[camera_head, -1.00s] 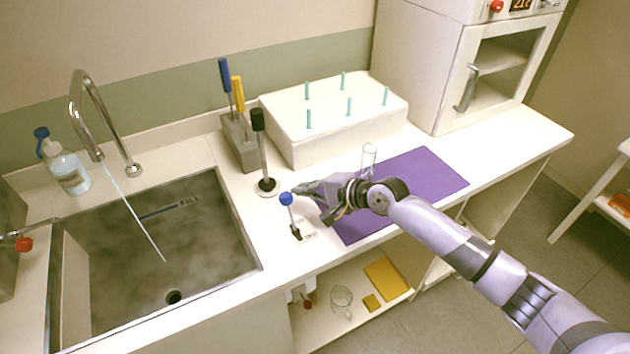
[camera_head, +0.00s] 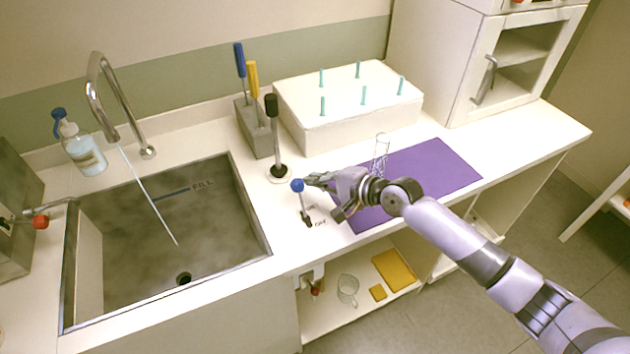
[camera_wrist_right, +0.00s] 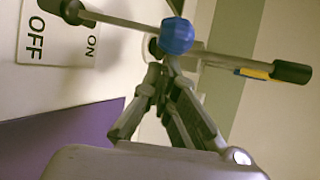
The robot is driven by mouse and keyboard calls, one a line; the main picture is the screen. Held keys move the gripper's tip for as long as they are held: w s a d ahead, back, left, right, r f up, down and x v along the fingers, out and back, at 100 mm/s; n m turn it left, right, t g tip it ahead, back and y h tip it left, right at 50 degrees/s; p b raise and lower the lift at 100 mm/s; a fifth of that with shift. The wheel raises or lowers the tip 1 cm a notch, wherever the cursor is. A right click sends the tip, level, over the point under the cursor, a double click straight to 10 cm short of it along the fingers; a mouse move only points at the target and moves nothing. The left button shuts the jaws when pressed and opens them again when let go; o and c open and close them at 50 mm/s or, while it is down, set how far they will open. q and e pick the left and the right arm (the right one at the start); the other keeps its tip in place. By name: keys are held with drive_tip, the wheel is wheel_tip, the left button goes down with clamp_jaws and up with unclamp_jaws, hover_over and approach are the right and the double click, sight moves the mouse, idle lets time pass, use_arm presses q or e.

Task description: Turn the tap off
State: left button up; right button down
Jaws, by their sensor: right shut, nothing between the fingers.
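The tap (camera_head: 105,95) is a curved chrome spout, and a thin stream of water (camera_head: 145,192) falls from it into the sink (camera_head: 268,250). A lever with a blue ball (camera_head: 298,186) on top stands on the counter by the ON/OFF label (camera_head: 318,222). The lever stands nearly upright with a slight lean to the left. My right gripper (camera_head: 312,181) is shut and empty, just right of the blue ball. In the right wrist view the fingertips (camera_wrist_right: 163,58) are at the blue ball (camera_wrist_right: 177,36); contact cannot be told. My left gripper is not in view.
A black-topped rod (camera_head: 272,106) stands just behind the lever. A grey holder (camera_head: 258,138) with blue and yellow tools and a white pegged block (camera_head: 350,125) are behind. A soap bottle (camera_head: 85,155) is left.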

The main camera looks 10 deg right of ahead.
drive_tip(key=shift+s+d+b, duration=0.1)
drive_tip(key=shift+s+b, duration=0.15)
drive_tip(key=shift+b, duration=0.25)
